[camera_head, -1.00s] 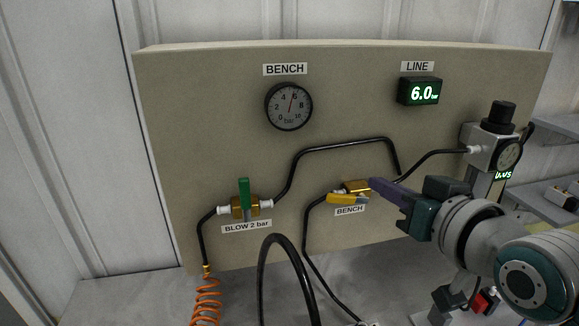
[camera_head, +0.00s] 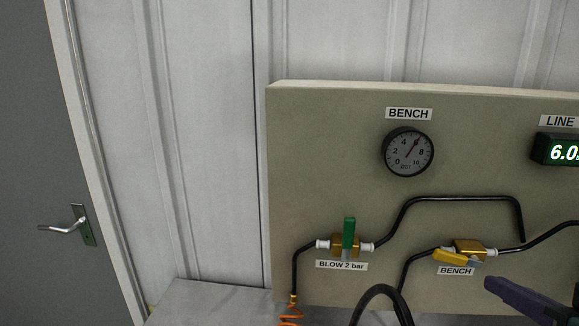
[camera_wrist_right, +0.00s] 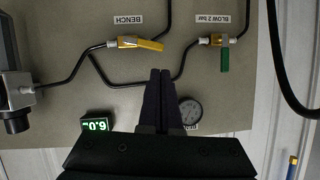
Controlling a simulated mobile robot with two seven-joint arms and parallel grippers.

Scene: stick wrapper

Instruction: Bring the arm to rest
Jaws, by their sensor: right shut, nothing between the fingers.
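My right gripper (camera_head: 490,283) is at the lower right of the head view, with dark purple fingers below and right of the BENCH valve (camera_head: 468,249), apart from it. In the wrist view the right gripper's fingers (camera_wrist_right: 160,73) are shut together with nothing between them, in front of the panel. The BENCH valve's yellow handle (camera_head: 451,257) lies roughly along its hose. The BLOW 2 bar valve's green handle (camera_head: 349,236) stands upright, across its hose. My left gripper is in neither view.
The beige panel (camera_head: 320,150) carries a round BENCH gauge (camera_head: 408,152), its needle near 6, and a LINE display (camera_head: 560,150) partly cut off. Black hoses and an orange coil (camera_head: 290,318) are at the panel's lower edge. A grey door (camera_head: 30,160) is at left.

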